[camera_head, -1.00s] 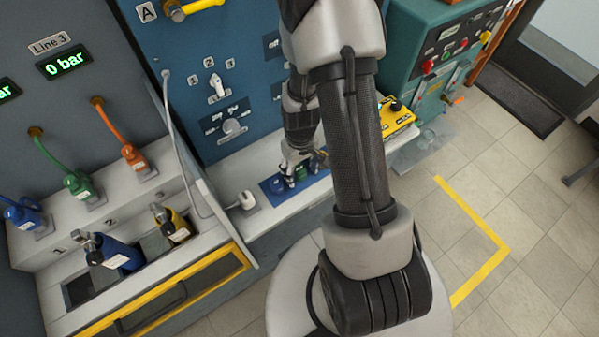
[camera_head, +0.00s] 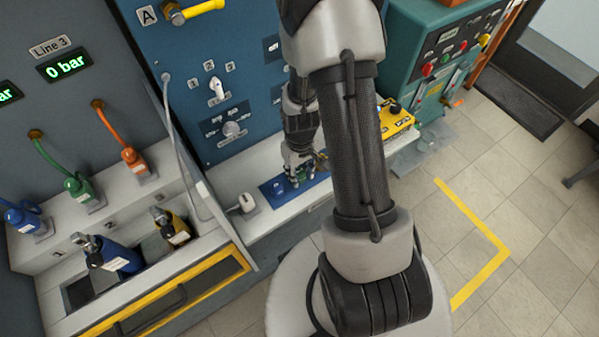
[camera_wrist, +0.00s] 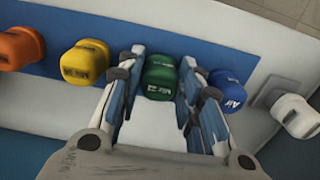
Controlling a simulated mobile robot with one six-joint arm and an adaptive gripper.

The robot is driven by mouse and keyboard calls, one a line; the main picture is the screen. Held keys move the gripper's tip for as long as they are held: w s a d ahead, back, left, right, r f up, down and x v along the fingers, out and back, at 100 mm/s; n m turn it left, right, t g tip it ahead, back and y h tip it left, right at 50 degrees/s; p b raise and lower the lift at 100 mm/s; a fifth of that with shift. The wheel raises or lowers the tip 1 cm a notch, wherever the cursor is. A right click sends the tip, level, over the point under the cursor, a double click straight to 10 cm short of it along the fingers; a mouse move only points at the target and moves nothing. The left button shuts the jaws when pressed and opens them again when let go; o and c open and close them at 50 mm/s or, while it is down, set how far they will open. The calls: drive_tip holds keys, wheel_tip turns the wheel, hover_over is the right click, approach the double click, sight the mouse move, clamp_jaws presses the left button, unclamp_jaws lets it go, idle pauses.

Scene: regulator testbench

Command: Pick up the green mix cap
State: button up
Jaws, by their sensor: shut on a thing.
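The green mix cap (camera_wrist: 160,76) sits between the two fingers of my gripper (camera_wrist: 161,85) in the wrist view, with a finger against each side. Its white lettering faces the camera. The cap is over the blue mat (camera_wrist: 110,34) on the white ledge; I cannot tell whether it touches the mat. In the head view my gripper (camera_head: 299,176) points down at the mat (camera_head: 268,190), and the cap is mostly hidden by the fingers there.
A blue "Air" cap (camera_wrist: 227,90) is close to the right finger, with a white cap (camera_wrist: 298,115) beyond. A yellow cap (camera_wrist: 87,62) and an orange cap (camera_wrist: 20,48) stand left. A blue panel (camera_head: 200,100) rises behind the ledge.

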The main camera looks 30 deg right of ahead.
sight(300, 172)
wheel_tip(300, 172, up, 20)
drive_tip(key=p, duration=0.6)
